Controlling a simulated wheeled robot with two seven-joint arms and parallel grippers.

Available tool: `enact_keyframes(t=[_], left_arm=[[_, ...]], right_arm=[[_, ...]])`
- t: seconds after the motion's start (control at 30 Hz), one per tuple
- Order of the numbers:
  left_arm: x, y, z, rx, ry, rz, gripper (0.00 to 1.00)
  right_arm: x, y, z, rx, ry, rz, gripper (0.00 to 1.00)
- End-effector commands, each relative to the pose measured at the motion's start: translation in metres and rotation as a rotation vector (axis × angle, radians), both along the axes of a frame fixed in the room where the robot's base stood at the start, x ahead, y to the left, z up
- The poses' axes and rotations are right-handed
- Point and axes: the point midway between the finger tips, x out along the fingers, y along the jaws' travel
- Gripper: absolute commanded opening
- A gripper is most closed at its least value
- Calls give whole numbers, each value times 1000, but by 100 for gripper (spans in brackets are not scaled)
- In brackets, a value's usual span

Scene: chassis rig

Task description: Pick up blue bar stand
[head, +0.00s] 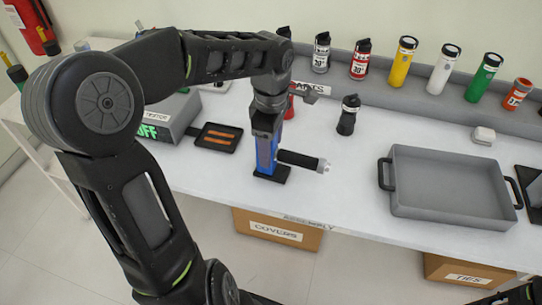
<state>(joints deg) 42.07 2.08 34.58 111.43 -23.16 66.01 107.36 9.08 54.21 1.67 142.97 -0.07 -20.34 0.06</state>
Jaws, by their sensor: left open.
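The blue bar stand (266,157) is upright on the white table, left of the middle, on a flat black base. A black bar (297,159) with a pale tip sticks out to the right beside it; I cannot tell whether it is attached. My left gripper (267,130) points down at the upper part of the stand. It is open, and its fingers hide part of the stand's top. Contact with the stand cannot be made out. My right gripper does not show.
A small black tray with orange strips (219,137) and a grey box (170,117) lie left of the stand. A black bottle (348,115) stands behind it to the right. A grey tray (450,222) is at the right. Several bottles line the back ledge. The table between stand and grey tray is clear.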

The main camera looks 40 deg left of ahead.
Motion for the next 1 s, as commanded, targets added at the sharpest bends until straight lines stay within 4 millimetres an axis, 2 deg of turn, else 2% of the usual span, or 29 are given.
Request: enact_keyframes(t=[0.63,1.0], left_arm=[[0,0,-3,0,-1,0,64],[0,0,-3,0,-1,0,33]], right_arm=[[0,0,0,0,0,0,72],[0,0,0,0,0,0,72]])
